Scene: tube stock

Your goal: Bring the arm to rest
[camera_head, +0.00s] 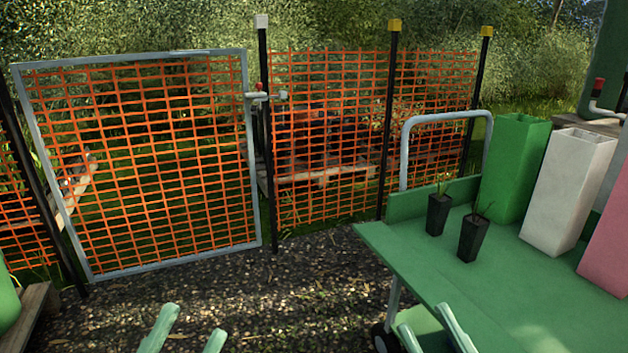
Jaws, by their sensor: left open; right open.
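My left gripper (194,322) shows at the bottom edge, left of centre, with its two pale green fingers apart and nothing between them. It is over the dark gravel path. My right gripper (424,318) shows at the bottom edge, right of centre, beside the left edge of the green trolley. Its fingers are also apart and empty. Only the finger ends show; the rest of both arms is out of the frame.
The green trolley (400,247) carries two small black plant pots (438,214) (473,238), a green tube (514,168), a white tube (566,190) and a pink tube (607,240). A grey-framed orange mesh gate (150,165) stands ahead. Gravel (305,290) lies clear between.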

